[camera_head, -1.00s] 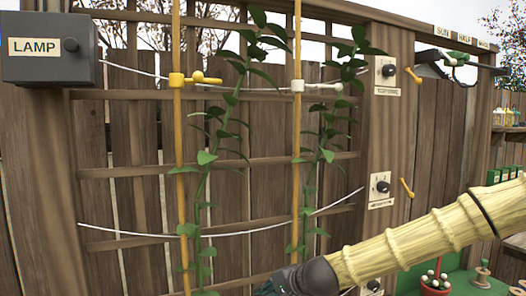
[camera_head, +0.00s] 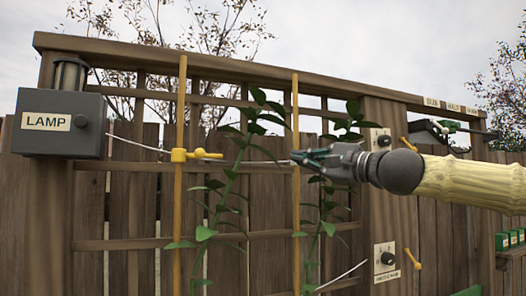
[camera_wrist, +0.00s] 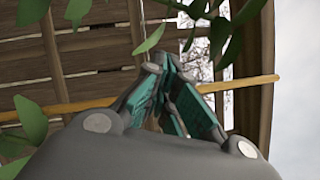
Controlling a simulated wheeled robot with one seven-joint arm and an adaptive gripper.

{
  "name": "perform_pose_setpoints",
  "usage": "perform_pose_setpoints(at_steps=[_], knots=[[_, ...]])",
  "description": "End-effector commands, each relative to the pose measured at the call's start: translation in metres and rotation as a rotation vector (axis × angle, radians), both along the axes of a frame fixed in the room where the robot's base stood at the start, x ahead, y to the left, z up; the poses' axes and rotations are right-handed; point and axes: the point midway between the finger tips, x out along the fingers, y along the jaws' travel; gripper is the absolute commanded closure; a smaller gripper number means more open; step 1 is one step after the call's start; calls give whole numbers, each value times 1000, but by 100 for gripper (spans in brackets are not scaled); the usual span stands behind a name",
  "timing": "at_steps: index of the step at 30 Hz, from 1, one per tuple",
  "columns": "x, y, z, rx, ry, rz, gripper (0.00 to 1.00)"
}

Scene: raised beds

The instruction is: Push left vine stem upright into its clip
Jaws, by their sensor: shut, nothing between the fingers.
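The left vine (camera_head: 232,182) is a leafy green stem that leans to the right of the left yellow stake (camera_head: 180,105), apart from it at the top. Its yellow clip (camera_head: 181,155) sits on that stake, with an arm sticking out to the right. My gripper (camera_head: 297,157) is shut and empty, to the right of the left vine and level with the clip. It covers the white clip on the right stake. In the wrist view its teal fingers (camera_wrist: 160,62) meet near green leaves (camera_wrist: 150,38); I cannot tell whether they touch.
The right stake (camera_head: 295,105) and right vine (camera_head: 327,232) stand beside or behind my gripper. A wooden trellis frame (camera_head: 130,244) and fence back the vines. A lamp box (camera_head: 58,123) is at the left, and knob panels (camera_head: 385,262) are on the right post.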

Motion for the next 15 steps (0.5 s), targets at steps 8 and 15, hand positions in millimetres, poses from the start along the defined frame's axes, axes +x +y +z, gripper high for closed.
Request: perform_pose_setpoints(at_steps=[8,15], knots=[[18,17,3,-1,3,1,100],[35,33,6,-1,3,0,100]])
